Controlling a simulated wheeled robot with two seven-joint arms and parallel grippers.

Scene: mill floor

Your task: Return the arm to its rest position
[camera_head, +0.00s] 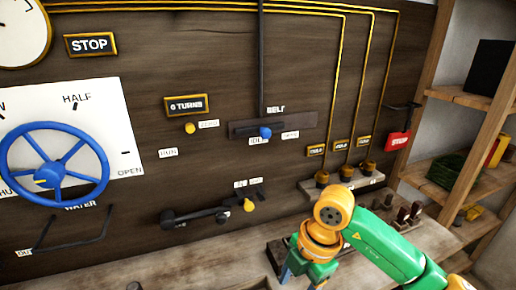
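My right arm (385,245), green and orange, comes in from the lower right over the wooden bench. Its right gripper (300,278) points down near the bottom edge of the picture, in front of the control panel. Its two blue-grey fingers stand apart, with nothing visible between them. The fingers reach the bottom edge, so their tips are partly hard to see. My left arm and gripper are not in view.
The wooden panel holds a blue handwheel (52,165), a blue-knobbed belt lever (265,132), a yellow-knobbed lever (249,205) and a red stop handle (398,140). Small levers (408,214) stand beside my arm. Shelves (470,180) stand right. The bench's left part (190,268) looks mostly clear.

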